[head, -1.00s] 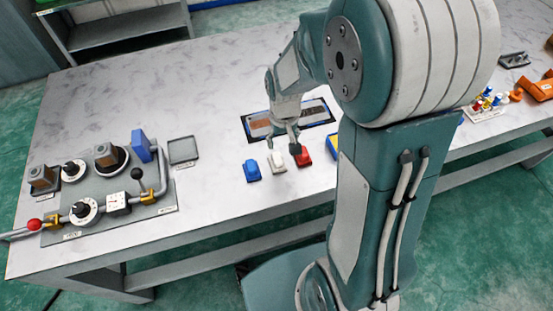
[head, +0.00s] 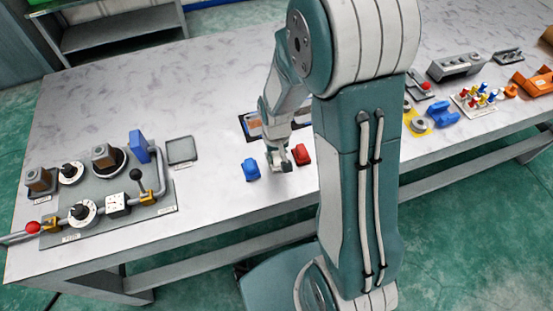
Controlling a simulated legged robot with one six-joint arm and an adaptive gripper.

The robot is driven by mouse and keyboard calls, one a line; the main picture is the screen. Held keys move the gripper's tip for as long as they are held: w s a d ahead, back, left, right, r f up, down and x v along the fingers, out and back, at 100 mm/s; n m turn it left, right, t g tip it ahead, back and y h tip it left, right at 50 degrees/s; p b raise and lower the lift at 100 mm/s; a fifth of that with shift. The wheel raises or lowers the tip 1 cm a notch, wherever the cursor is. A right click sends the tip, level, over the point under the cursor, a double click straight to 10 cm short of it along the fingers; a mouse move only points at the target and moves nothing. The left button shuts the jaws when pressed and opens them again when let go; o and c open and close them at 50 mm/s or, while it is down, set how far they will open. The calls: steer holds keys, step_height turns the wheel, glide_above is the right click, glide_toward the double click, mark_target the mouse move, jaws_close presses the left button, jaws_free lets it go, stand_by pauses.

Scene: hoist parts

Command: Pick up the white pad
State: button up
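My gripper (head: 279,166) is low over the table, between a blue pad (head: 251,169) on its left and a red pad (head: 301,154) on its right. The white pad cannot be made out as a separate thing now. The gripper covers the place between the blue and red pads. Whether its fingers are around the pad, or open or shut, cannot be told at this size.
A grey panel (head: 108,229) with knobs, a gauge and a lever lies at the left, with a small grey tray (head: 181,150) beside it. A dark-framed panel (head: 247,125) lies behind my gripper. Coloured parts lie at the right.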

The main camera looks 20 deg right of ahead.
mark_target(278, 156)
steer(key=shift+a, duration=0.25)
jaws_close()
steer(key=shift+d, duration=0.25)
steer(key=shift+r, duration=0.6)
steer(key=r, duration=0.2)
steer(key=shift+s+d+r, duration=0.15)
steer(key=shift+s+r, duration=0.05)
steer(key=shift+r, duration=0.15)
steer(key=s+d+r, duration=0.6)
steer(key=s+r, duration=0.3)
steer(key=s, duration=0.3)
steer(key=shift+d, duration=0.15)
